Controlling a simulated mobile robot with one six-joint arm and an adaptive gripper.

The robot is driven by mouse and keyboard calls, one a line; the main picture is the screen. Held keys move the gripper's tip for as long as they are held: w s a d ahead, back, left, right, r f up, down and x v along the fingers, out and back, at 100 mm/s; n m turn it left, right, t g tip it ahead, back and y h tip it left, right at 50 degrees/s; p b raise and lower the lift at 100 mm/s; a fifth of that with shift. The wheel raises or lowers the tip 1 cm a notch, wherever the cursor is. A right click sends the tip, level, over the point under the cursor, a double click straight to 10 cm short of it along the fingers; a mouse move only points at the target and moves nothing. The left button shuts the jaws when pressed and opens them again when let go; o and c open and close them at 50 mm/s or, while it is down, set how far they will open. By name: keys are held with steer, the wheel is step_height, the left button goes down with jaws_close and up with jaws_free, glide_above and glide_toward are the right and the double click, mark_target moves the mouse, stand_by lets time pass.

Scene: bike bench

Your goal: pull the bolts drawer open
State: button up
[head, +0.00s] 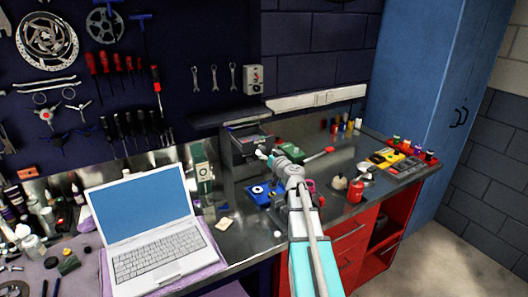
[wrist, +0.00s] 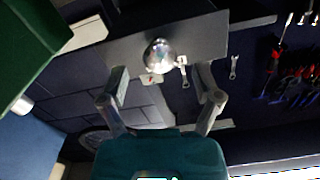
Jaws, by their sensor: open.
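A small dark drawer unit (head: 250,150) stands at the back of the bench, under a shelf. In the wrist view, a grey panel that looks like a drawer front (wrist: 205,38) carries a round shiny knob (wrist: 160,56). My gripper (wrist: 161,78) is open, with one finger on either side of the knob's line. The knob appears just beyond the fingertips, and I cannot tell whether they touch it. In the head view my gripper (head: 273,157) is in front of the unit and covers part of it. I can read no label for the bolts drawer.
An open laptop (head: 145,225) sits to the left. A blue tray (head: 262,193) and a green object (head: 291,152) are close to my arm. A large green shape (wrist: 35,40) is near the wrist camera.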

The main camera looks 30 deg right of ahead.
steer(key=shift+s+a+f, duration=0.1)
steer(key=shift+s+f, duration=0.15)
steer(key=shift+s, duration=1.2)
steer(key=shift+s+a+f, duration=0.1)
steer(key=shift+s+f, duration=0.1)
steer(key=shift+s, duration=1.25)
steer(key=shift+w+r, duration=0.15)
steer(key=shift+r, duration=0.1)
steer(key=shift+s+d+r+p, duration=0.15)
steer(key=shift+s+r+p, duration=0.05)
steer(key=shift+r+p, duration=0.35)
steer(key=shift+s+d+r+p, duration=0.1)
steer(key=shift+s+r+p, duration=0.1)
steer(key=shift+r+p, duration=0.35)
